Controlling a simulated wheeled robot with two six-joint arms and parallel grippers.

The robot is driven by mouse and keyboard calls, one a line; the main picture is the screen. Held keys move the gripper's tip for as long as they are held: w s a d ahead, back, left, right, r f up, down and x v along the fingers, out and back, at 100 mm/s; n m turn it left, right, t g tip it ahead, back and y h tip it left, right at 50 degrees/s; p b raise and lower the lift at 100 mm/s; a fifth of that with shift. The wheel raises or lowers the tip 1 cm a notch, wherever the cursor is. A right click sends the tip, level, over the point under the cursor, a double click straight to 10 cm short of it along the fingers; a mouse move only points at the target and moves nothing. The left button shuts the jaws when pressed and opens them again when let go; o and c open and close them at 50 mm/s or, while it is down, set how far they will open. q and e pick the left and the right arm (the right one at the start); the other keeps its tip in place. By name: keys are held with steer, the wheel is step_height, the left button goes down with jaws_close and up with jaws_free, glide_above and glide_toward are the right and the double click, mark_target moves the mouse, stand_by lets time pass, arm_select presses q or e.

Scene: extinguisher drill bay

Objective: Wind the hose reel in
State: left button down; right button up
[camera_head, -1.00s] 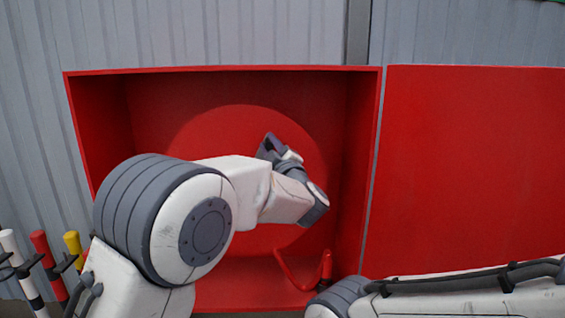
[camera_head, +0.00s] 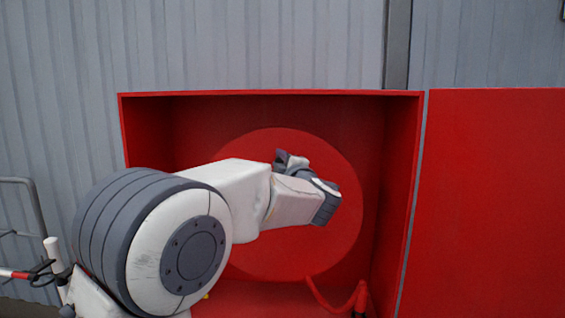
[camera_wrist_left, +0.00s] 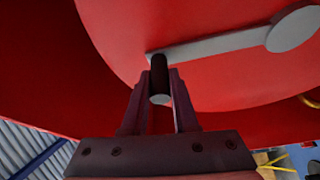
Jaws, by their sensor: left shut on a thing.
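The hose reel is a round red disc (camera_head: 320,245) inside an open red cabinet (camera_head: 270,94). In the left wrist view the disc (camera_wrist_left: 130,25) carries a grey crank arm (camera_wrist_left: 215,45) running from a round grey hub (camera_wrist_left: 293,29) to a short dark handle (camera_wrist_left: 158,72). My left gripper (camera_wrist_left: 159,85) is shut on this handle, one finger on each side. In the head view my left gripper (camera_head: 284,160) is in front of the upper part of the disc; the crank is hidden there. A red hose (camera_head: 322,297) hangs at the lower right. My right gripper is not in view.
The cabinet's side walls and top edge surround my left wrist. A flat red panel (camera_head: 490,200) adjoins on the right. At the left stand a grey rail (camera_head: 38,215) and a white post (camera_head: 53,252). Grey corrugated wall (camera_head: 230,45) lies behind.

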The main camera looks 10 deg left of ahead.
arm_select(q)
steer(key=c, duration=0.7)
jaws_free()
steer(key=b+v, duration=0.1)
steer(key=v, duration=0.9)
steer(key=shift+s+d+f, duration=0.1)
steer(key=shift+s, duration=0.15)
